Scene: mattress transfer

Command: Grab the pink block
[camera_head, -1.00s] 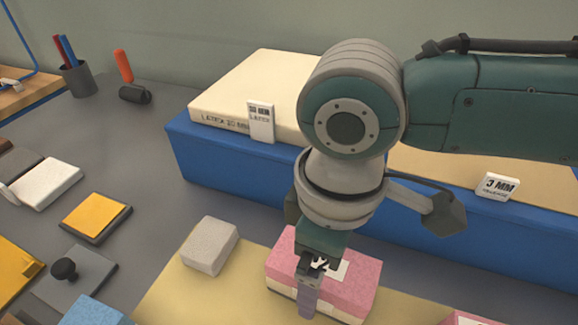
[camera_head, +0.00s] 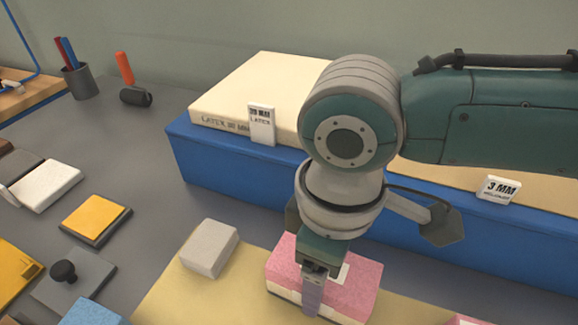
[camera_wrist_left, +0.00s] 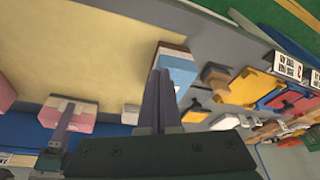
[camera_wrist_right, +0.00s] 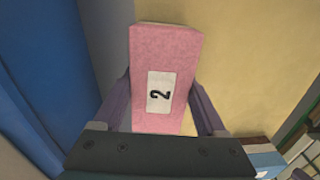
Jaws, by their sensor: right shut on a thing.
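The pink block (camera_head: 345,278) has a pink top, a paler lower layer and a white label. It rests on the yellow mat (camera_head: 180,285) in the head view. My right gripper (camera_head: 313,292) is around it, with a finger against its near side. In the right wrist view the pink block (camera_wrist_right: 165,60), labelled 2, lies between the two fingers of my right gripper (camera_wrist_right: 163,115), which is shut on it. The pink block (camera_wrist_left: 75,108) also shows there.
A grey-white block (camera_head: 209,248) sits left of the pink block. A blue platform (camera_head: 235,165) with a cream latex slab (camera_head: 245,85) stands behind. Another pink piece (camera_head: 466,320) shows at the bottom edge. Yellow pads and a black-knobbed plate (camera_head: 75,280) lie at left.

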